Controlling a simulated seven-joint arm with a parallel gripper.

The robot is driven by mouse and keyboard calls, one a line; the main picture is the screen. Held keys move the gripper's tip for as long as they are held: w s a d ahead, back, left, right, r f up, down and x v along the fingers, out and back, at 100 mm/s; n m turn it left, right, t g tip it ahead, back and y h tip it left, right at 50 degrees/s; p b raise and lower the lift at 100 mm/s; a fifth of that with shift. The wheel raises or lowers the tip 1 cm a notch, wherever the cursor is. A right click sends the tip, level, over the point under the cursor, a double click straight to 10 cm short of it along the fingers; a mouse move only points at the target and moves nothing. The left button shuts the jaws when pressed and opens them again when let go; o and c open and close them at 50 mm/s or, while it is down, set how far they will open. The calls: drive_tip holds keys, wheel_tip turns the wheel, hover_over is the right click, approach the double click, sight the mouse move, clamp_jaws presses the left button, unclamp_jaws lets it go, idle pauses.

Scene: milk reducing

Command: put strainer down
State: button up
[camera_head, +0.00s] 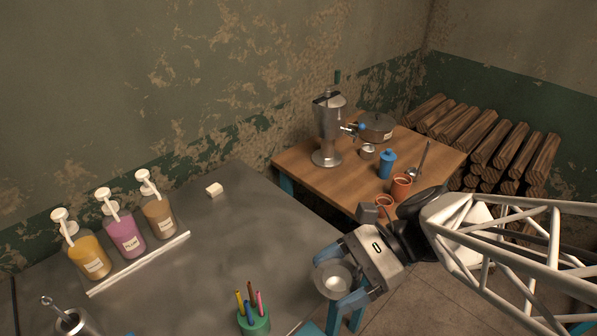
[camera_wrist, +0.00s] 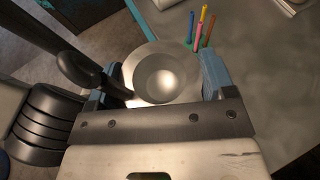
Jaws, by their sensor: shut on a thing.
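The strainer (camera_head: 333,280) is a shallow, round, shiny metal bowl with a wide rim. It also shows in the wrist view (camera_wrist: 160,76), between the blue fingers, with a dark handle (camera_wrist: 80,72) at its left. My gripper (camera_head: 343,284) is shut on the strainer and holds it near the right edge of the grey table (camera_head: 215,240). The gripper also shows in the wrist view (camera_wrist: 157,88). The underside of the strainer is hidden, so its height above the table is unclear.
A teal cup of coloured pens (camera_head: 254,321) stands left of the strainer. Pump bottles (camera_head: 126,238) stand behind a white strip (camera_head: 140,263). A wooden table (camera_head: 310,178) holds a metal dispenser (camera_head: 328,130), pot and cups. The grey table's middle is clear.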

wheel_tip(320, 180, down, 14)
drive_tip(key=shift+f, duration=0.15)
idle(0.4)
hover_over(297, 276)
drive_tip(key=shift+f, duration=0.75)
drive_tip(key=shift+f, duration=0.1)
drive_tip(key=shift+f, duration=1.65)
drive_tip(key=shift+f, duration=0.6)
drive_tip(key=o, duration=0.9)
drive_tip(key=shift+r, duration=0.15)
